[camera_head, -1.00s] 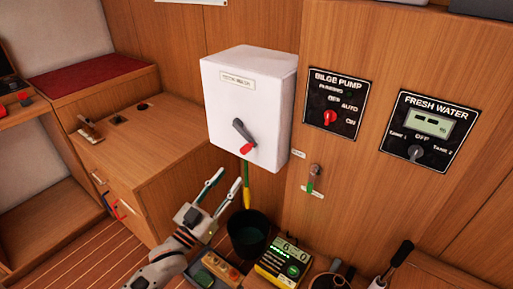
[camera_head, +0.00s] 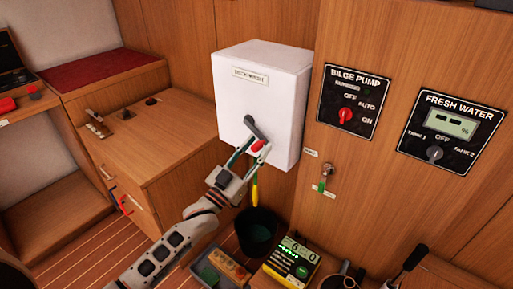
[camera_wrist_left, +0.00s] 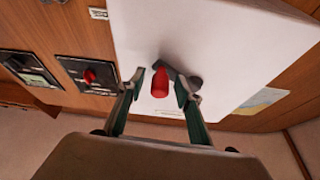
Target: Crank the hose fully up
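The white box (camera_head: 264,85) with a "DECK WASH" label is fixed to the wood wall. A dark grey crank arm (camera_head: 254,128) with a red knob (camera_head: 258,145) is on its front face. A short yellow-green hose end (camera_head: 255,190) hangs below the box. My left gripper (camera_head: 251,151) is open at the crank. In the left wrist view, the red knob (camera_wrist_left: 160,83) lies between the spread fingers of the left gripper (camera_wrist_left: 160,90), with a gap on both sides. My right gripper is not in view.
A dark bucket (camera_head: 256,230) stands under the hose. The bilge pump panel (camera_head: 348,101), fresh water panel (camera_head: 450,131) and a small valve lever (camera_head: 325,177) are to the right.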

